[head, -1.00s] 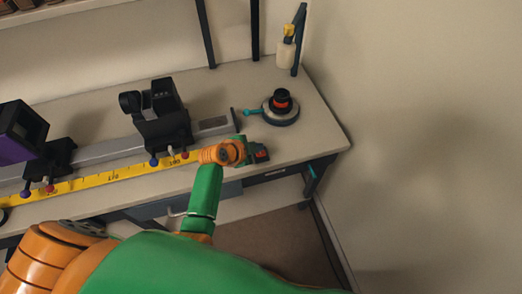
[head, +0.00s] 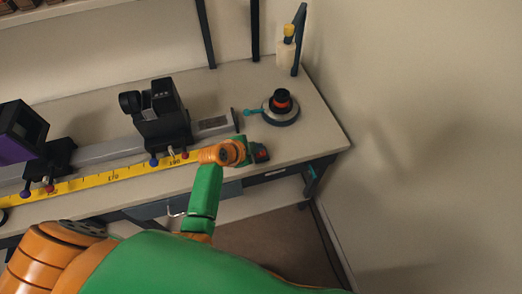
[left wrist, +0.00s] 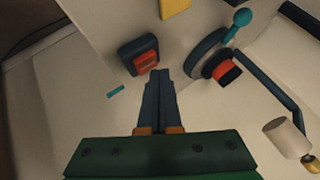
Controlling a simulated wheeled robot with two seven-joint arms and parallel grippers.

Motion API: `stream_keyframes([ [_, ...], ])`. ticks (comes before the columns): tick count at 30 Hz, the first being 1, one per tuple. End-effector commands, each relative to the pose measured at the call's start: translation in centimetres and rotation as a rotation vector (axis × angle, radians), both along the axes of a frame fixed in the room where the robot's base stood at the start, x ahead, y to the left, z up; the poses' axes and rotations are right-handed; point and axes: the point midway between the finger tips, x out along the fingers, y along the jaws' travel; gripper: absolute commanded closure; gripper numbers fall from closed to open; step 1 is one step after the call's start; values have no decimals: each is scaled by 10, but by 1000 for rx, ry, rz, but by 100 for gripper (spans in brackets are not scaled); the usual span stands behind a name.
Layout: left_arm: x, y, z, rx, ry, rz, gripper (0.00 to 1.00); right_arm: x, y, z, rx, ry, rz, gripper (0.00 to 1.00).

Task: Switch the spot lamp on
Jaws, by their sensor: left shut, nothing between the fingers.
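A small dark switch box with a red-orange rocker (head: 262,154) lies near the front edge of the bench. It also shows in the left wrist view (left wrist: 146,62). My left gripper (left wrist: 160,73) is shut and empty, with its fingertips close beside the box's near side; I cannot tell whether they touch it. In the head view my orange wrist hides most of the left gripper. I cannot make out the lamp itself for sure. My right gripper is not in view.
A round dark base (head: 281,113) with a black and orange top and a teal lever stands behind the switch box. A rail (head: 100,150) with black holders and a yellow ruler (head: 120,174) runs to the left. A pale bottle (head: 285,53) stands at the back right.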

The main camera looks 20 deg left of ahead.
Motion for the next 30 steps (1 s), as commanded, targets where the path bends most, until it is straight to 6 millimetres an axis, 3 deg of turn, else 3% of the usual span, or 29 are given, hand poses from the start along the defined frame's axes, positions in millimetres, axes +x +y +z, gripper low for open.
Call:
stream_keyframes([
  [8, 0, 0, -10, 1, 1, -1, 100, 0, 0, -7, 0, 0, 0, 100],
  [30, 0, 0, 1, 0, 0, 0, 100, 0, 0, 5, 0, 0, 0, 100],
])
